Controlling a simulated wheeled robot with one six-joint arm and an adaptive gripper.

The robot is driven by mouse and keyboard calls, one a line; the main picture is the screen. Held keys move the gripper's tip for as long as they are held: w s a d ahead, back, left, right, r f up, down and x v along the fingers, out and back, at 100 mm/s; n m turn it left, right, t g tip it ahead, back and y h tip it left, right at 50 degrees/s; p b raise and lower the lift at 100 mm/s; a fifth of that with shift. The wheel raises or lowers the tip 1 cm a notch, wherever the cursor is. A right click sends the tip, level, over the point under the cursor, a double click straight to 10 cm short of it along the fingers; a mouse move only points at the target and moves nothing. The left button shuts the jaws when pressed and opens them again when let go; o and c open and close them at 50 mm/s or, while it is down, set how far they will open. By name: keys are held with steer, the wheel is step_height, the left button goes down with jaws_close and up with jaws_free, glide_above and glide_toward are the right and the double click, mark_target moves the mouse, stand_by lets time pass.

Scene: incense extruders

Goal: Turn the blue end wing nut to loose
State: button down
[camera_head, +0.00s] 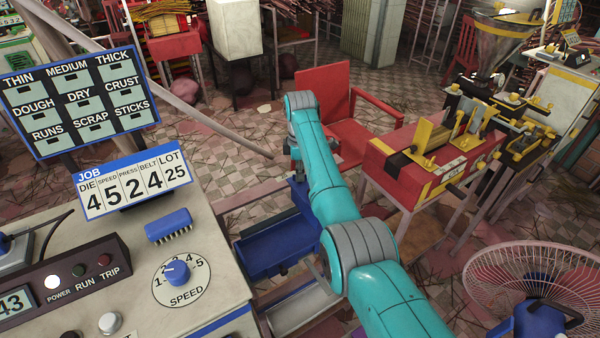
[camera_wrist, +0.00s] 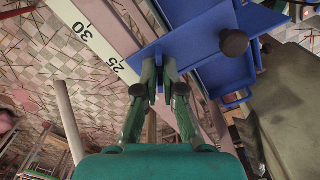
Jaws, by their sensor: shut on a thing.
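My gripper (camera_wrist: 160,80) is in the wrist view, with its two dark fingers drawn together at the edge of a blue plate (camera_wrist: 188,38). It is shut on a small piece there, which I take to be the blue end wing nut; the fingers hide nearly all of it, so its turn angle cannot be told. In the head view my arm reaches down beside the blue tray (camera_head: 262,250), and the fingertips are hard to make out there. A scale strip (camera_wrist: 92,38) marked 25 and 30 runs beside the blue plate.
A dark round knob (camera_wrist: 234,42) sits on the blue part, right of my gripper. In the head view, the control bench (camera_head: 225,285) is at the left, a red chair (camera_head: 322,90) behind my arm, a red machine table (camera_head: 400,190) at the right and a fan (camera_head: 530,290) at the lower right.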

steer(key=c, duration=1.3)
jaws_free()
step_height(320, 180, up, 12)
